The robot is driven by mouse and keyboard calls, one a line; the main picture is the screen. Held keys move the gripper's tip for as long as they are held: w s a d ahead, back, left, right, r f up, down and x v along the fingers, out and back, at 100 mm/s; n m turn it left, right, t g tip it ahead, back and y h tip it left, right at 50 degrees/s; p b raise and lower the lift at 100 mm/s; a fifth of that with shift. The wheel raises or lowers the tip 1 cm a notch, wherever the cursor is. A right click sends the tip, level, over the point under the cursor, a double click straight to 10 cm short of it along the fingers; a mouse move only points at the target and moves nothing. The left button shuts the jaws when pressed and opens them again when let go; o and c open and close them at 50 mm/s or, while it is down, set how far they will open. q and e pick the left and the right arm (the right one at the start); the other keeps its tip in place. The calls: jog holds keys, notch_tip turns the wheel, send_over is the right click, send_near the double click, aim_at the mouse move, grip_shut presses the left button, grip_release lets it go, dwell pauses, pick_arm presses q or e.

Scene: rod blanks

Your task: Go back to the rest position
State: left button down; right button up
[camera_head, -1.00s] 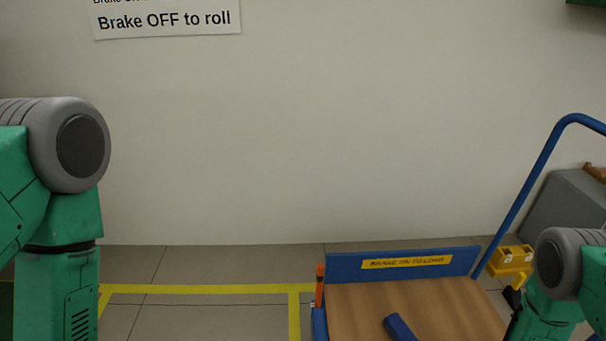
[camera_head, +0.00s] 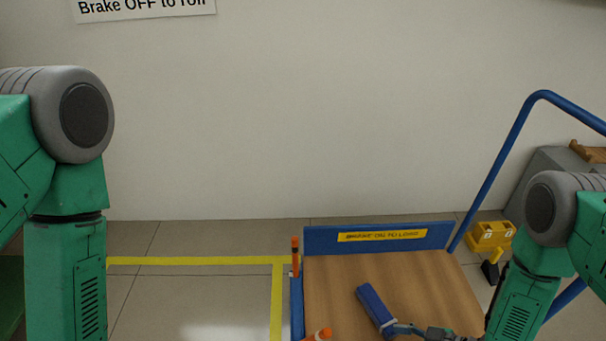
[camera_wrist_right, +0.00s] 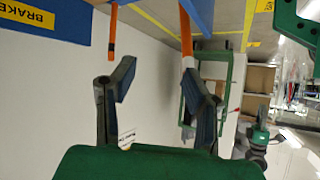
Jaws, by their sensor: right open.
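My right gripper (camera_wrist_right: 165,95) is open and empty in the right wrist view, its two dark pads wide apart. In the head view one blue-grey finger pad (camera_head: 375,308) shows over the wooden deck of the cart (camera_head: 420,275); the rest of that gripper is mostly below the picture edge. My right arm comes in from the right. My left arm stands at the left of the head view with its forearm pointing down; its gripper is out of the picture.
An upright orange post (camera_head: 295,257) stands at the cart's left edge; another orange end (camera_head: 320,334) shows at the bottom. The blue end board (camera_head: 380,238) carries a yellow label. A blue handle (camera_head: 500,150) rises at right, near a yellow box (camera_head: 490,235). Yellow-marked floor lies left.

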jog(key=s+r+m+g+h+p, duration=0.1)
jog(key=s+r+m+h+p, duration=0.3)
jog(key=s+r+m+h, duration=0.1)
notch_tip(320, 180, up, 3)
jog(key=shift+s+d+f+g+p, duration=0.1)
jog(key=shift+s+d+g+p, duration=0.2)
jog(key=shift+s, duration=0.25)
jog(key=shift+o, duration=0.3)
jog(key=s+d+r+m+g+h+p, duration=0.3)
jog(key=s+r, duration=0.6)
jog(key=s, duration=0.3)
jog(key=shift+d+m+g+h, duration=0.4)
jog(key=shift+d+m+h, duration=0.45)
jog(key=shift+d, duration=0.35)
jog(key=shift+s+r, duration=0.1)
jog(key=shift+s, duration=0.05)
